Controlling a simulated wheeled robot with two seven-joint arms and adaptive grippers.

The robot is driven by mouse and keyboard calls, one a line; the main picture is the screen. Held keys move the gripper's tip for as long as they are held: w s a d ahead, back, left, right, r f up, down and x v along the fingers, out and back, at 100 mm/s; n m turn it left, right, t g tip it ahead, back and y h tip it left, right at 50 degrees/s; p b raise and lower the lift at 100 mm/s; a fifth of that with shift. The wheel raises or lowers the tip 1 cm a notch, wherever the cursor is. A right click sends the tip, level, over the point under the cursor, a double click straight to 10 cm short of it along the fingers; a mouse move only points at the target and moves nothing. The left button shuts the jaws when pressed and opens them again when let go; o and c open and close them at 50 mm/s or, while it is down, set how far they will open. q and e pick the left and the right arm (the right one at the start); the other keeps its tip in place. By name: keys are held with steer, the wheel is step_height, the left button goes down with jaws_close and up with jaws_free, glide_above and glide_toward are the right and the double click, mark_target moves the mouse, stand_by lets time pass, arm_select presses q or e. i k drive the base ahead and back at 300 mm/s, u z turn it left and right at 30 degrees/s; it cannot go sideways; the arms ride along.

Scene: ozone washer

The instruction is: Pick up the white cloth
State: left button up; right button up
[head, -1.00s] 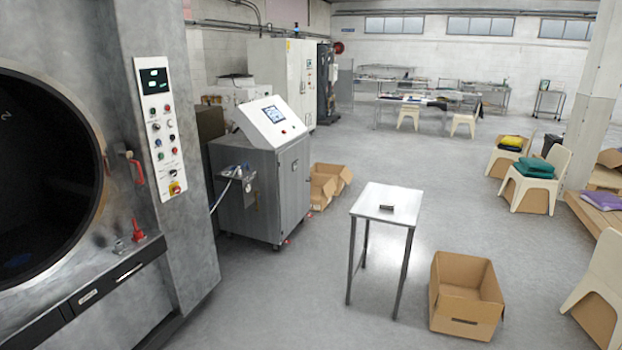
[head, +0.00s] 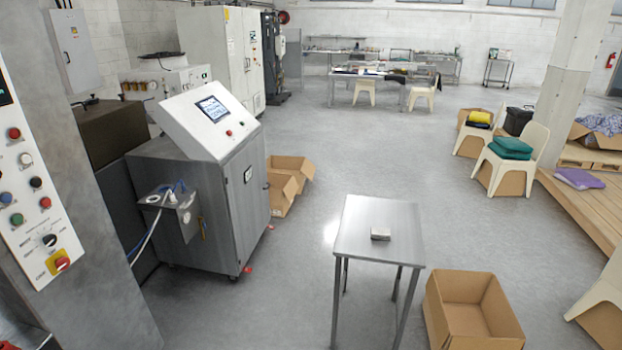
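A small pale object (head: 380,233) lies on the grey metal table (head: 375,260) in the lower middle of the head view. It may be the white cloth, but it is too small to tell. No other clear white cloth shows. Neither of my grippers is in view.
An open cardboard box (head: 470,315) stands on the floor right of the table. A grey cabinet with a screen (head: 215,165) stands to the left, with cardboard boxes (head: 285,180) beside it. A white control panel (head: 35,190) is at the left edge. Chairs (head: 510,160) stand right; the middle floor is clear.

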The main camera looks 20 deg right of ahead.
mark_target(376, 233)
steer(key=i, duration=2.3)
steer(key=z, duration=0.85)
